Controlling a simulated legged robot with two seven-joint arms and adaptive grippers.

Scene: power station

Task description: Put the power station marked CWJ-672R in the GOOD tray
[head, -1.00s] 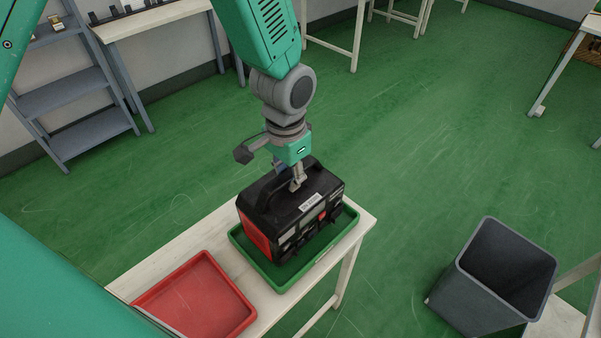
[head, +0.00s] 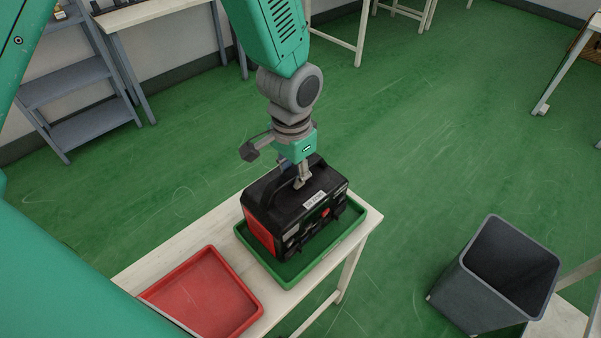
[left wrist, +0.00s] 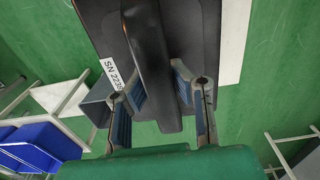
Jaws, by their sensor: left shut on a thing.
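The power station (head: 290,210) is a black box with red end panels and a top handle. It sits within the outline of the green tray (head: 288,284) on the white table; I cannot tell whether its base touches the tray floor. My left gripper (head: 301,182) is shut on the handle from above. In the left wrist view the fingers (left wrist: 158,92) are on both sides of the black handle (left wrist: 150,50). A white label (left wrist: 112,74) there begins "SN 22"; no model marking is readable. My right gripper is not in view.
An empty red tray (head: 205,296) lies on the table (head: 180,248) left of the green tray. A dark grey bin (head: 497,275) stands at the right. Grey shelves (head: 75,95) and other white tables stand at the back. Green floor is open between.

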